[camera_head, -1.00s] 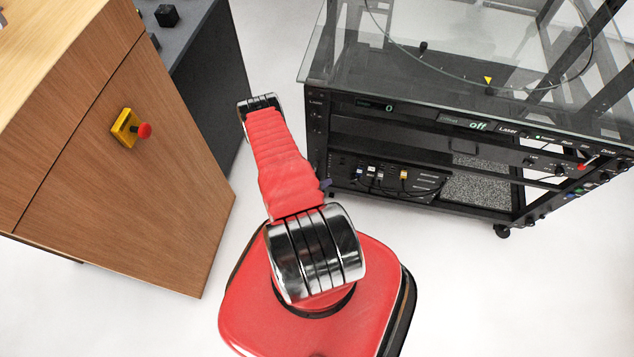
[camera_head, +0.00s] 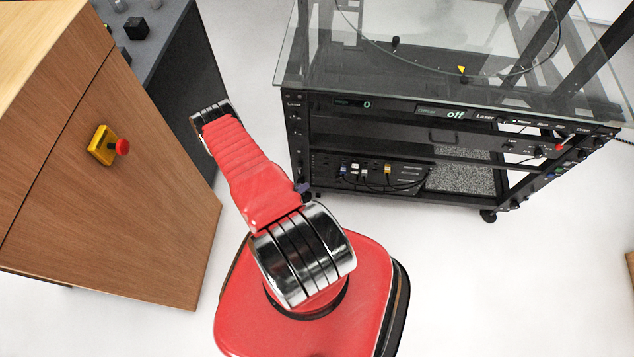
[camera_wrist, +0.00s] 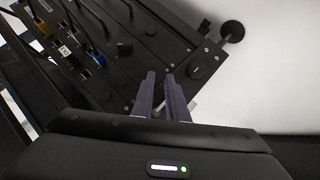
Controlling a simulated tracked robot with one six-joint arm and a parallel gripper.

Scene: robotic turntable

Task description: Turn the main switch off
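In the wrist view, a dark panel on the rack carries a small dark switch-like part (camera_wrist: 198,68) with a white mark. I cannot tell for sure that it is the main switch. My gripper (camera_wrist: 160,74) has two purple fingers, parallel with a narrow gap and nothing seen between them. Their tips are left of and slightly below that part in the picture; contact cannot be told. In the head view, only a purple bit of my gripper (camera_head: 303,188) shows beside my red arm, near the rack's lower left corner.
The black glass-topped rack (camera_head: 296,145) has a plug panel (camera_head: 405,176) and a display reading "off" (camera_head: 454,114). A red-tipped lever (camera_head: 561,146) is at its right. A wooden cabinet (camera_head: 150,215) with a yellow box and red button (camera_head: 122,147) stands left.

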